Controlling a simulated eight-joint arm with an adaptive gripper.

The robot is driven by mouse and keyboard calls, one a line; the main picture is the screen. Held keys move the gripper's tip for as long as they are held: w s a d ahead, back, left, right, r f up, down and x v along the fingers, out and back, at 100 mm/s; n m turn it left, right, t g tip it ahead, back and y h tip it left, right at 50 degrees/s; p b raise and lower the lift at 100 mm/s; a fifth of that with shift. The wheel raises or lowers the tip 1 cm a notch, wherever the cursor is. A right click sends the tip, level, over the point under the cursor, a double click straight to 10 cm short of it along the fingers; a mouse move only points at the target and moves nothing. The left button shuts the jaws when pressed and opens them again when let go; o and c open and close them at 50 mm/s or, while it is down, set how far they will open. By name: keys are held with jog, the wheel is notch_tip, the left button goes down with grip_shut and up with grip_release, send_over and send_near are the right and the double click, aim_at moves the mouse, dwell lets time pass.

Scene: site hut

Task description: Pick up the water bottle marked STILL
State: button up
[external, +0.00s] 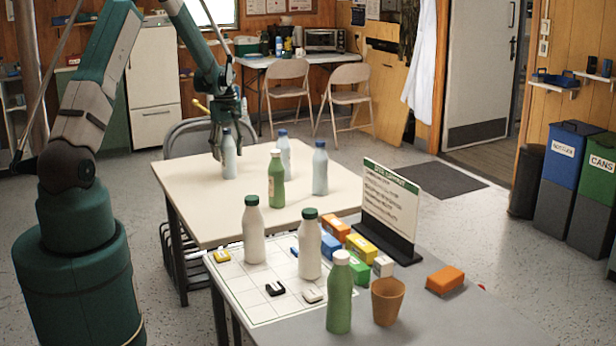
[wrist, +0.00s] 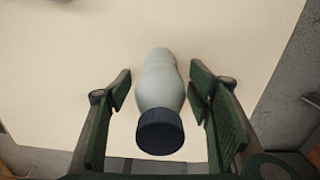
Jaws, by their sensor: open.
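Three pale bottles with blue caps stand upright on the cream table (external: 190,195): a left one (external: 229,164), a back one (external: 284,164) and a right one (external: 320,176). No STILL marking is readable on any of them. My gripper (external: 227,140) is at the left pale bottle, around its upper part. In the wrist view this bottle (wrist: 160,88) and its dark blue cap (wrist: 160,132) lie between the open fingers of my gripper (wrist: 160,80), with gaps on both sides.
A green bottle (external: 276,186) stands right of the gripped area. Two white bottles with green caps (external: 254,236) (external: 310,252), a green bottle (external: 340,300), an orange-brown cup (external: 387,302), several small boxes and a sign (external: 390,205) crowd the nearer table. The cream table's left side is clear.

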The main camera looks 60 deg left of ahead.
aim_at(227, 129)
jog(key=c, duration=1.2)
jog(key=shift+r+p, duration=0.5)
jog(key=shift+r, duration=4.5)
